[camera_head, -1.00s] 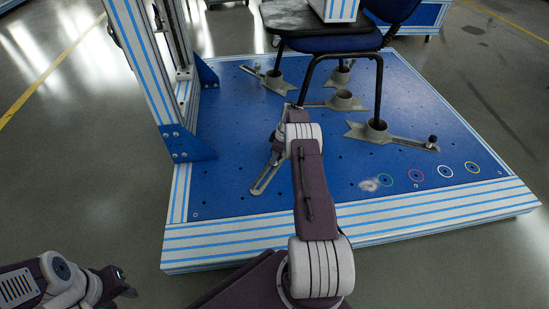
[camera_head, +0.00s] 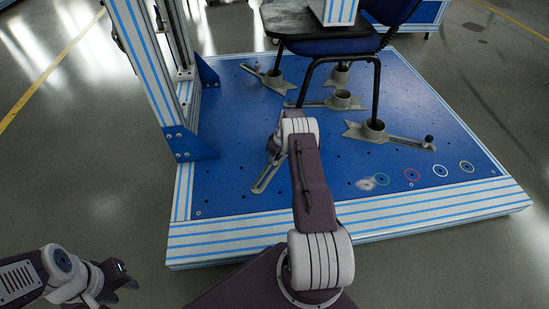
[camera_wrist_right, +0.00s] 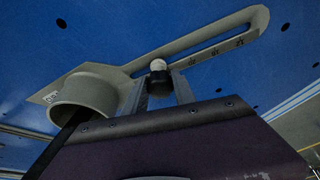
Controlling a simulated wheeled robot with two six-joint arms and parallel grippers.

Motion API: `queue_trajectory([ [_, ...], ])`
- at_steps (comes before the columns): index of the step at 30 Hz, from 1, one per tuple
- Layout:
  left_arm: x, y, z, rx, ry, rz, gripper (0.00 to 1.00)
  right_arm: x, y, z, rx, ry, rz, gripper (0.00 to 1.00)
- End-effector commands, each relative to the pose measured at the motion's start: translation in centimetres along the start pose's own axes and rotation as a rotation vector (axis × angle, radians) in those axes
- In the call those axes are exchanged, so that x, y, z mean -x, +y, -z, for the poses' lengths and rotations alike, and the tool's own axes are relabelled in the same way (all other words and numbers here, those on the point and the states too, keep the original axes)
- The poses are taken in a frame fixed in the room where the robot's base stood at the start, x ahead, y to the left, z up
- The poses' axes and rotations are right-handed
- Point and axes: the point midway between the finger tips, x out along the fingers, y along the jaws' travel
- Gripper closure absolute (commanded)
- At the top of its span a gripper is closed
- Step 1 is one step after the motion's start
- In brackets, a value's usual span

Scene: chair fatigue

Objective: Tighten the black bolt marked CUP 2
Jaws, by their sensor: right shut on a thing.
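In the right wrist view a black bolt (camera_wrist_right: 160,84) with a pale top stands at the slotted arm of a grey cup bracket (camera_wrist_right: 200,45). My right gripper (camera_wrist_right: 160,88) has its two fingers on either side of the bolt and is shut on it. The bracket's round cup (camera_wrist_right: 85,95) is at the left, with a dark chair leg in it. In the head view my right arm hides the gripper and bolt; the slotted bracket end (camera_head: 266,178) shows. My left gripper (camera_head: 122,278) hangs at lower left, its jaws unclear.
A blue chair (camera_head: 330,46) stands on the blue base plate (camera_head: 235,120) with several other cup brackets (camera_head: 342,100) around its legs. A striped upright frame (camera_head: 145,70) stands at left.

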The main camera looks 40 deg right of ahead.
Motion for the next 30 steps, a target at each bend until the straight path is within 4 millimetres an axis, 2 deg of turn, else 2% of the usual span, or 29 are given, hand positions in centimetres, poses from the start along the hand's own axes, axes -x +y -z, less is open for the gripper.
queue_trajectory([
  [1,0.8,0.0,0.1,0.000,0.000,0.000,0.64,0.4,-0.1,0.1,-0.038,-0.001,-0.009,1.00],
  [6,1.3,0.0,0.1,0.000,0.000,0.000,0.64,0.1,-0.1,0.0,-0.160,-0.001,-0.040,1.00],
  [16,1.4,0.0,0.1,0.000,0.000,0.000,0.64,0.1,-0.1,0.0,-0.188,0.000,-0.047,1.00],
  [21,2.4,0.1,0.2,0.000,0.000,0.000,0.64,0.2,-0.2,0.1,-0.384,-0.001,-0.098,1.00],
  [24,2.4,0.1,0.2,0.000,0.000,0.000,0.64,0.1,-0.1,0.0,-0.480,-0.001,-0.123,1.00],
  [30,2.4,0.1,0.2,0.000,0.000,0.000,0.64,0.0,-0.1,0.0,-0.516,0.000,-0.132,1.00],
])
